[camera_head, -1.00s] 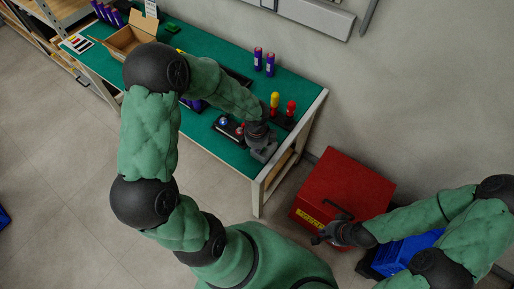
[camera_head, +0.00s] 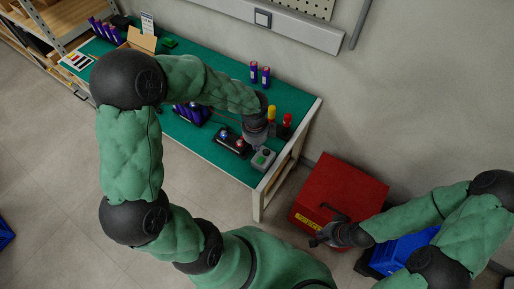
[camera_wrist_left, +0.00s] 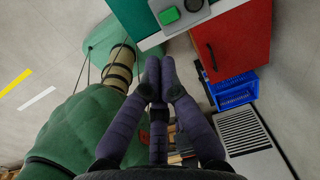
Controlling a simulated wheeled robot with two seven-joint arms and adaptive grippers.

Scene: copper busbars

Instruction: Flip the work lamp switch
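A square switch plate (camera_head: 263,18) with a dark frame sits on the pale wall trunking behind the table. A grey control box (camera_head: 263,159) with a green button lies at the table's near right corner; its green button (camera_wrist_left: 173,16) also shows at the top of the left wrist view. I cannot tell from any label which one works the lamp. My left gripper (camera_head: 257,140) is over the table, just behind the grey box; its fingertips (camera_wrist_left: 161,75) are together and nothing shows between them. My right gripper (camera_head: 318,238) is by the red cabinet, its fingers too small to judge.
A black box (camera_head: 232,143) with coloured buttons, a yellow-topped post (camera_head: 271,113) and a red-topped post (camera_head: 287,120) stand near my left gripper. Purple cylinders (camera_head: 254,71) stand behind. A red cabinet (camera_head: 340,190) and blue crate (camera_head: 402,248) are on the floor at right.

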